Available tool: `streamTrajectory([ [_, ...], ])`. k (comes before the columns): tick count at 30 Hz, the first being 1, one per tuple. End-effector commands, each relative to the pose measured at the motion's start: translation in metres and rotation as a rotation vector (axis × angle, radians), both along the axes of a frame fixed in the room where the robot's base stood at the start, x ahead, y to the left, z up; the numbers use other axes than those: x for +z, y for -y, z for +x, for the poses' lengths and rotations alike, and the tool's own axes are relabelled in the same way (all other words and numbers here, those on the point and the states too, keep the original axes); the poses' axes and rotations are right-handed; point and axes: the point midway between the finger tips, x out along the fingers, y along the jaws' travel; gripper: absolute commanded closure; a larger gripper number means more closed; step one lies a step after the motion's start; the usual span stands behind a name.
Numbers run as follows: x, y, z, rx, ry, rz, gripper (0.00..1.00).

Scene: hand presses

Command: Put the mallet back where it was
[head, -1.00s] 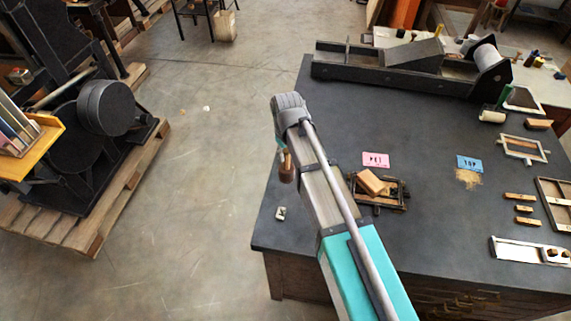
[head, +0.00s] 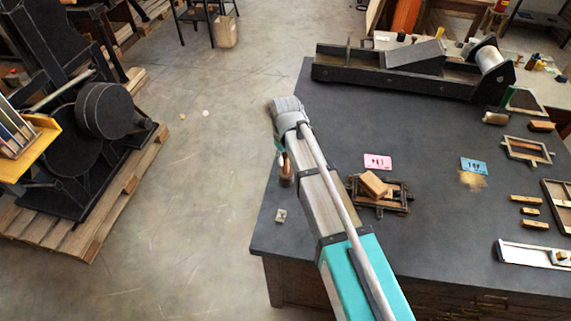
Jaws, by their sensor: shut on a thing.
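The mallet (head: 286,174), with a dark brown wooden head and a lighter part above it, shows just left of my arm in the head view. It hangs roughly upright, handle up, near the left edge of the dark table (head: 300,215). My gripper (head: 281,152) is mostly hidden behind my wrist. Only a small teal and grey part of it shows above the mallet, and it is shut on the mallet. I cannot tell the mallet's exact height above the table.
A wooden block lies on a dark frame (head: 382,203) right of my arm. Behind are a pink card (head: 377,162) and a blue card (head: 473,166) with tan powder beside it. A small pale block (head: 281,215) sits near the left edge. A long press (head: 395,75) stands at the back.

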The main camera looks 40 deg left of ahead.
Motion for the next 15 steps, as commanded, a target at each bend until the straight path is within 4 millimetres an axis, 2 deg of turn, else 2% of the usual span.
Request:
streamTrajectory([
  [1, -0.0086, 0.0001, -0.0001, 0.0, 0.0, 0.0, 1.0],
  [5, -0.0151, 0.0001, -0.0001, 0.0, 0.0, 0.0, 1.0],
  [15, -0.0159, 0.0002, -0.0002, 0.0, 0.0, 0.0, 1.0],
])
